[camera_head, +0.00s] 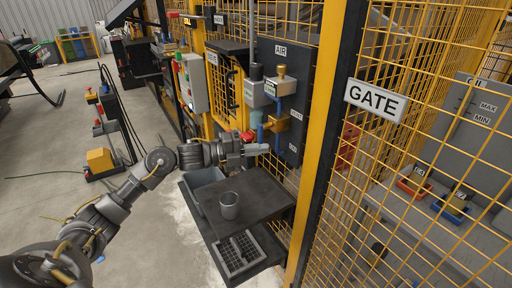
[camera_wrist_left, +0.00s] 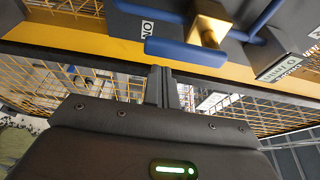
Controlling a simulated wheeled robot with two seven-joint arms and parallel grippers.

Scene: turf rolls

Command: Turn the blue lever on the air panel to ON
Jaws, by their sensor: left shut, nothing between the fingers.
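The air panel (camera_head: 292,120) is a dark board on the yellow fence post, with an AIR sign, grey units, a brass valve and blue pipes. The blue lever (camera_wrist_left: 187,51) shows in the left wrist view as a flat bar lying nearly level across the picture, below the brass valve (camera_wrist_left: 208,32). My left gripper (camera_head: 264,149) is shut and empty, low in front of the panel. In the left wrist view its fingertips (camera_wrist_left: 164,84) are close to the lever; I cannot tell whether they touch. My right gripper is out of view.
A red knob (camera_head: 247,136) is near the wrist. Yellow mesh fence and a GATE sign (camera_head: 376,100) stand to the right. Floor is open at left.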

